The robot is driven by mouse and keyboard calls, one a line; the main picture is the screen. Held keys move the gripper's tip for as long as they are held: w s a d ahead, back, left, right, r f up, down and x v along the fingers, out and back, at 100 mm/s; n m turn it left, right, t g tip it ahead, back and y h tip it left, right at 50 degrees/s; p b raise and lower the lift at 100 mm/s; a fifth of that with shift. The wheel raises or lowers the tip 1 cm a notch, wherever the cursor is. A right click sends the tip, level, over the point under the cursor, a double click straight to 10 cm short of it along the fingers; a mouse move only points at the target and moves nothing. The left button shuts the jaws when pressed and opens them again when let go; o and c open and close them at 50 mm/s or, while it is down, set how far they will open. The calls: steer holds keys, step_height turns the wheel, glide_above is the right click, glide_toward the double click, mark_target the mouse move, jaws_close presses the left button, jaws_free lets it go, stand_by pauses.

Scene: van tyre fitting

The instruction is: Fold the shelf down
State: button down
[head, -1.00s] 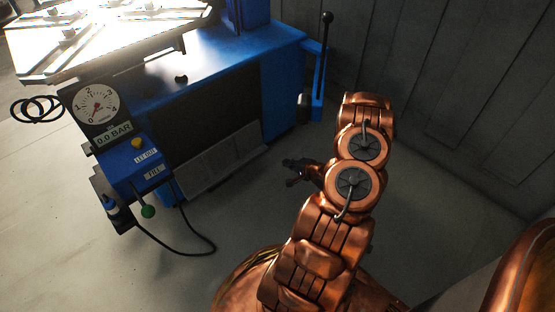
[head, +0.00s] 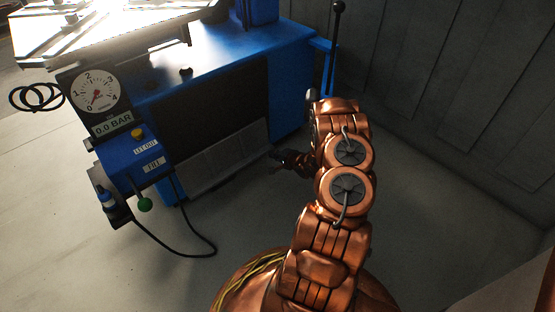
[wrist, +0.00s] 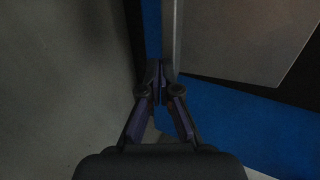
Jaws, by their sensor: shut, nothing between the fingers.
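The shelf looks to be the plain grey panel (head: 215,165) low on the front of the blue machine, below its black front. In the head view it runs slanting along the machine's foot; I cannot tell its exact angle. In the wrist view a grey panel (wrist: 240,40) fills the upper right, with a straight edge beside my fingertips. My gripper (head: 276,157) is at the panel's right end, partly hidden by my arm. In the wrist view my gripper (wrist: 161,68) has its fingertips together, empty, close to that edge; contact is unclear.
The blue machine (head: 225,60) carries a gauge (head: 96,92), a 0.0 BAR display (head: 112,124) and a control box (head: 146,160) with a hanging black cable (head: 180,250). An upright lever (head: 336,45) stands at its right. A grey panelled wall (head: 440,100) bounds the right side. Floor in front is clear.

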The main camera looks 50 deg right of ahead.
steer(key=shift+w+p, duration=0.15)
steer(key=shift+p, duration=0.2)
steer(key=w+f+t+p, duration=0.1)
steer(key=w+t+p, duration=0.1)
steer(key=p, duration=0.1)
steer(key=shift+w+d+f, duration=0.1)
steer(key=shift+d+f, duration=0.05)
steer(key=shift+f, duration=0.25)
stand_by(0.5)
steer(key=p+v, duration=0.3)
steer(key=v, duration=1.1)
steer(key=shift+f, duration=0.4)
steer(key=shift+p, duration=0.3)
